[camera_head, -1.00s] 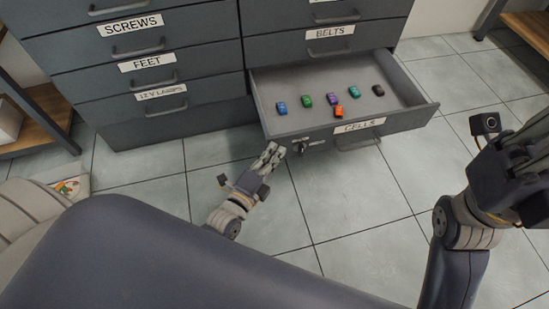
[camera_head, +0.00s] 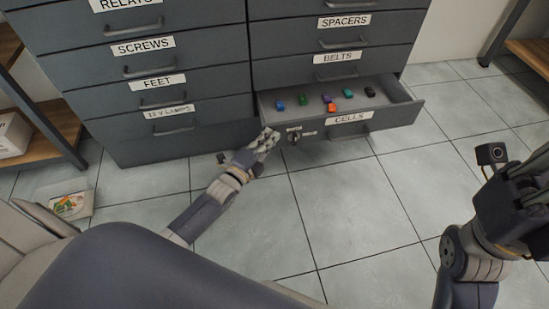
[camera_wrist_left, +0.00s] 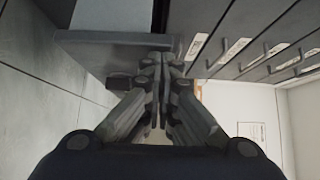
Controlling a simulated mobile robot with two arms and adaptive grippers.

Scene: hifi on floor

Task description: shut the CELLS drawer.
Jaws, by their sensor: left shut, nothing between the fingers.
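The CELLS drawer (camera_head: 388,122) is the bottom right drawer of the grey cabinet and stands partly open. Several small coloured blocks lie inside it, among them an orange one (camera_head: 331,108) and a blue one (camera_head: 280,105). My left gripper (camera_head: 270,137) is shut and empty, at the left end of the drawer's front. In the left wrist view its fingers (camera_wrist_left: 157,75) are together, close to a grey panel edge; I cannot tell whether they touch it. My right gripper (camera_head: 530,190) is at the right edge, away from the drawer; its fingers are not clear.
Closed drawers labelled SCREWS (camera_head: 143,47), FEET and BELTS fill the cabinet around it. A shelf with a white box (camera_head: 12,135) stands at the left, with a clear tub (camera_head: 66,203) on the floor. Another shelf (camera_head: 530,50) stands at the right. The tiled floor before the drawer is free.

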